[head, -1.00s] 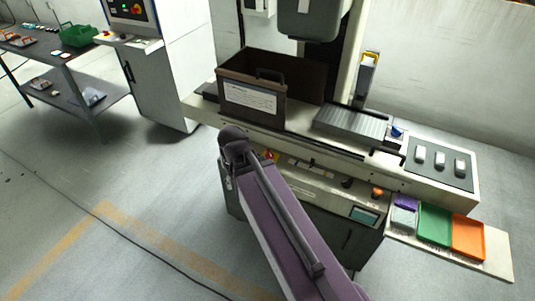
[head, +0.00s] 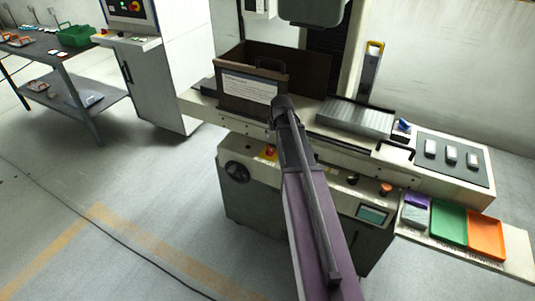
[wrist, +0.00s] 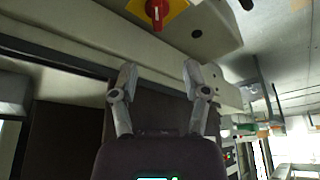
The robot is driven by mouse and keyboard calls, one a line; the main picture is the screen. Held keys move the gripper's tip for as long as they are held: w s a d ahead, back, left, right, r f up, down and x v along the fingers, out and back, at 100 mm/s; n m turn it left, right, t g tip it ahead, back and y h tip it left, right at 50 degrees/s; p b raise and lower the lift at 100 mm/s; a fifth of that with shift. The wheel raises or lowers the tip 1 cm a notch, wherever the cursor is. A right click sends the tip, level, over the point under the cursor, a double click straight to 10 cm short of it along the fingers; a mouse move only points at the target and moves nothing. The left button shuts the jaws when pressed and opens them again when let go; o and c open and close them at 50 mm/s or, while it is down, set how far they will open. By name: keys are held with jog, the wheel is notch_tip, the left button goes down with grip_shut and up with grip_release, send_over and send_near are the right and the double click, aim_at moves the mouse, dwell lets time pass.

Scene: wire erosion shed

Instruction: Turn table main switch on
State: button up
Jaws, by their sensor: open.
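A red rotary knob on a yellow plate (head: 269,152), which looks like the main switch, sits on the front panel of the grinding machine (head: 250,172). In the wrist view the red knob (wrist: 157,11) is at the top edge, partly cut off, with its bar roughly upright in the picture. My gripper (wrist: 158,76) is open and empty, its two fingers spread below the knob in that picture and apart from it. In the head view my arm hides the gripper.
A brown box (head: 245,92) stands on the machine table above the panel. A black handwheel (head: 237,172) and an orange button (head: 386,188) flank the switch. Coloured trays (head: 486,232) lie on a shelf at right. The floor at left is clear.

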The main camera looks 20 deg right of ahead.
aim_at(270, 148)
jog(key=shift+w+d, duration=0.15)
jog(key=shift+d, duration=0.1)
jog(key=shift+f, duration=0.2)
jog(key=b+x, duration=1.2)
jog(key=x, duration=0.1)
jog(key=shift+w+f+b, duration=0.15)
jog(key=shift+f+b, duration=0.05)
jog(key=shift+b, duration=0.15)
dwell(0.4)
dwell(0.3)
